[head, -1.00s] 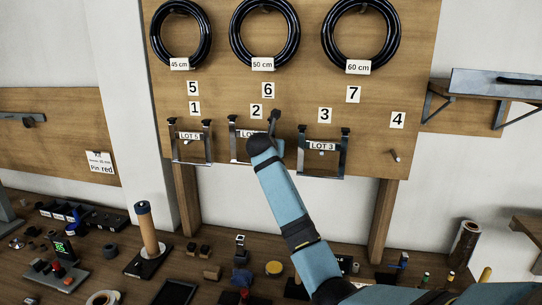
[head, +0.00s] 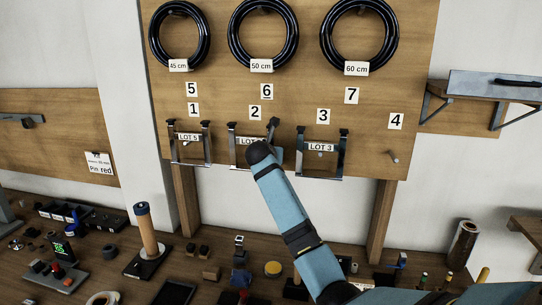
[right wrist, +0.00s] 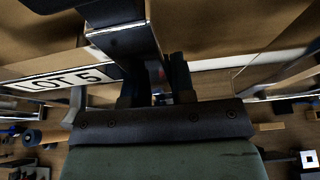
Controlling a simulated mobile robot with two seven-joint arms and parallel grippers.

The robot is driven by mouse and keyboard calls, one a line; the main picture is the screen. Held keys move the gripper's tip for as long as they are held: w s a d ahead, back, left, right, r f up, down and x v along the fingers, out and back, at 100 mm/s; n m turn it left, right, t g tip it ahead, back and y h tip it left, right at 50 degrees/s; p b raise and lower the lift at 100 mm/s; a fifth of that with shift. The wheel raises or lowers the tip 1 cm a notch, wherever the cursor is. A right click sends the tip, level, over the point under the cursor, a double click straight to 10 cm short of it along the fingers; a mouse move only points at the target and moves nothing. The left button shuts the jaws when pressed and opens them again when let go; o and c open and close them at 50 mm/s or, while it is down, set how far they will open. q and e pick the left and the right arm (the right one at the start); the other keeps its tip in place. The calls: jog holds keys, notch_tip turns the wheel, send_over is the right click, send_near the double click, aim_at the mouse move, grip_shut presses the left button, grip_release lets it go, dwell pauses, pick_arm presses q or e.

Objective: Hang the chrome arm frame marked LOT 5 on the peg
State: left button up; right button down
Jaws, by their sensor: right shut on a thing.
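My right gripper (head: 272,130) is shut on a chrome arm frame (head: 234,146) in front of the board below label 2. My gripper holds it at its right side and hides part of its label. In the right wrist view the label beside my fingers (right wrist: 156,92) appears to read LOT 5 (right wrist: 58,80). Whether a peg is inside this frame is hidden. Another chrome frame (head: 174,150) hangs below label 1; its small label also looks like LOT 5. A frame marked LOT 3 (head: 341,155) hangs below label 3. The peg below label 4 (head: 394,157) is bare. My left gripper is out of view.
Black rings (head: 180,62) hang along the top of the wooden board (head: 300,95). A shelf (head: 490,85) juts out at right. The bench below is crowded with small parts and an upright brown-handled tool (head: 147,230).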

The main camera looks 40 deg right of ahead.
jog(key=shift+r, duration=0.1)
jog(key=c, duration=0.9)
grip_release()
jog(key=b+v, duration=0.1)
jog(key=v, duration=1.3)
jog(key=shift+b, duration=0.35)
